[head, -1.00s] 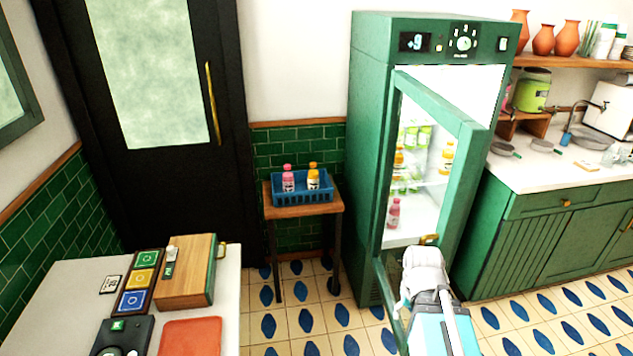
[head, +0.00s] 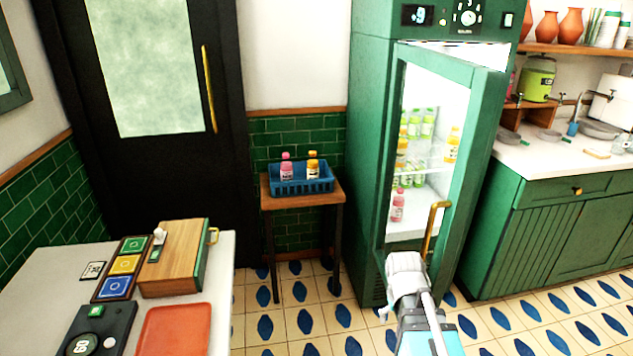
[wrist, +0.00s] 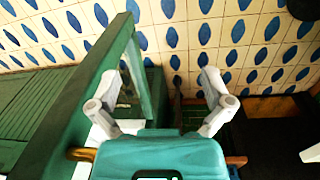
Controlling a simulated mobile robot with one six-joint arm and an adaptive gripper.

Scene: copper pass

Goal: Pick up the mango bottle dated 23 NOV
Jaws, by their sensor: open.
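Orange bottles, likely mango, stand inside the green fridge: one on the right of the upper shelf (head: 452,145), one at its left (head: 402,150). Another orange-and-white bottle (head: 313,169) stands upright in the blue crate (head: 318,186), beside a pink bottle (head: 286,167). No date is readable on any label. My gripper (head: 405,262) is in front of the fridge door's lower part, just left of and below the brass handle (head: 435,230). In the wrist view my gripper (wrist: 160,85) is spread open with nothing between its fingers; it points towards the tiled floor.
The fridge door (head: 468,160) stands ajar, its glass covering much of the interior. Green and pink bottles share the shelves. The wooden stand (head: 330,197) holds the crate. A white table (head: 40,300) is front left. Tiled floor lies clear between.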

